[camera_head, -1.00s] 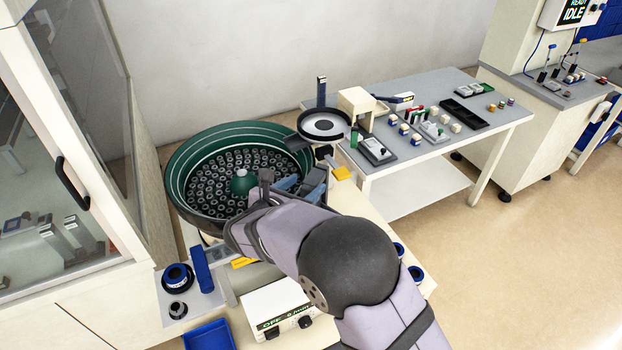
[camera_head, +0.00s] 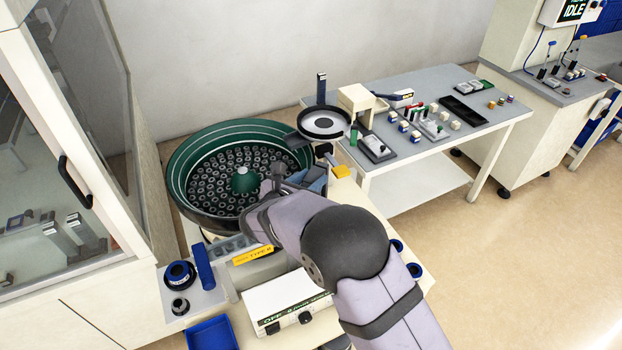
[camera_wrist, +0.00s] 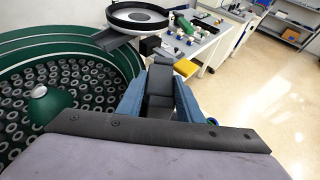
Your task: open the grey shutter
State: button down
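I cannot single out the grey shutter with certainty in either view. My gripper (camera_head: 312,183) is over the right rim of the green bowl feeder (camera_head: 180,170), close below the round black dish (camera_head: 323,123). In the wrist view, its two blue fingers (camera_wrist: 160,92) stand apart. A dark grey block (camera_wrist: 160,80) shows between them; whether they touch it cannot be told. A yellow plate (camera_head: 341,172) lies just beyond the fingers; it also shows in the wrist view (camera_wrist: 184,67). My arm hides part of the feeder's front right side.
A grey table (camera_head: 415,150) with trays and small parts stands behind on the right. A white control box (camera_head: 288,300), a blue bin (camera_head: 211,334) and dark blue rings (camera_head: 180,274) are in front. A glass-fronted cabinet (camera_head: 60,150) borders the left. Floor is clear at right.

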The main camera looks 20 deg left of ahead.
notch_tip(320, 180, up, 4)
jog(key=shift+r+p, duration=0.1)
jog(key=shift+p, duration=0.6)
jog(key=c, duration=1.2)
grip_release()
jog(key=shift+f, duration=0.25)
jog(key=shift+s, duration=0.1)
jog(key=shift+s+a+r+b, duration=0.1)
jog(key=shift+s+a+b, duration=0.05)
jog(key=shift+s+b, duration=0.35)
jog(key=b+v, duration=0.1)
jog(key=v, duration=0.5)
jog(key=shift+r+b, duration=0.1)
jog(key=shift+b, duration=0.2)
